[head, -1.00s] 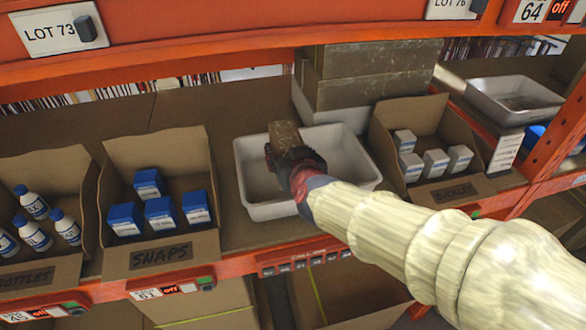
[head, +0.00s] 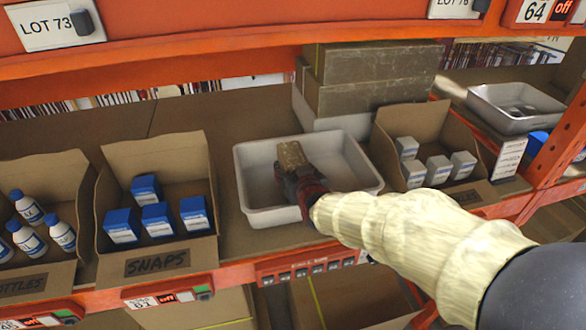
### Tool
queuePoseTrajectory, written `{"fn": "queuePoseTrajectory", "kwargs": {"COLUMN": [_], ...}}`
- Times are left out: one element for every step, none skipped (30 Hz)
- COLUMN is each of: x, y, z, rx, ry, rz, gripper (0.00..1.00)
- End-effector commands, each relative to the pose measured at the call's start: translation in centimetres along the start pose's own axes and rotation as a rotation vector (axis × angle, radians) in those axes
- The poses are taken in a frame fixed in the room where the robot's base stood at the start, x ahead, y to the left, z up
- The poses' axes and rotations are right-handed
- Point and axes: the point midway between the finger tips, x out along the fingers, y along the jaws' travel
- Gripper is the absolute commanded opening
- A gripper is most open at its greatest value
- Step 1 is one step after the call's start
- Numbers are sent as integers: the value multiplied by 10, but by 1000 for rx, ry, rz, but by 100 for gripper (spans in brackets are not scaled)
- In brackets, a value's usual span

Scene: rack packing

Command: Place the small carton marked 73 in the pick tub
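The pick tub appears to be the pale grey tub (head: 243,172) in the middle of the shelf. My gripper (head: 294,172) is over the tub, reaching in from the lower right. A small brown carton (head: 291,155) is at its fingertips, and the gripper looks shut on it. The carton is tilted and seems to be within the tub's outline. I cannot tell whether it touches the floor of the tub. No number is readable on the carton. My gripper and arm hide part of the tub's floor and front right rim.
Left of the tub is a SNAPS bin (head: 160,260) with blue boxes, then a bin of bottles (head: 30,285). Right of it is a bin (head: 470,192) of pale boxes. Large cartons (head: 370,80) are stacked behind.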

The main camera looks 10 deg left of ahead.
Motion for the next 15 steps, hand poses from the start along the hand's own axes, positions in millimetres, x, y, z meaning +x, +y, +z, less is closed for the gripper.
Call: {"fn": "queuePoseTrajectory", "kwargs": {"x": [0,0,0,0,0,0,1,1,1,1,1,1,1,1,1], "y": [0,0,0,0,0,0,0,0,0,0,0,0,0,0,0], "z": [-2,-2,-2,-2,-1,0,1,1,2,2,2,2,2,2,2], "rx": [0,0,0,0,0,0,0,0,0,0,0,0,0,0,0], "ry": [4,3,3,3,3,3,3,3,0,0,0,0,0,0,0], "rz": [0,0,0,0,0,0,0,0,0,0,0,0,0,0,0], "gripper": [15,15,15,15,15,15,15,15,55,56,58,60,62,64,66]}}
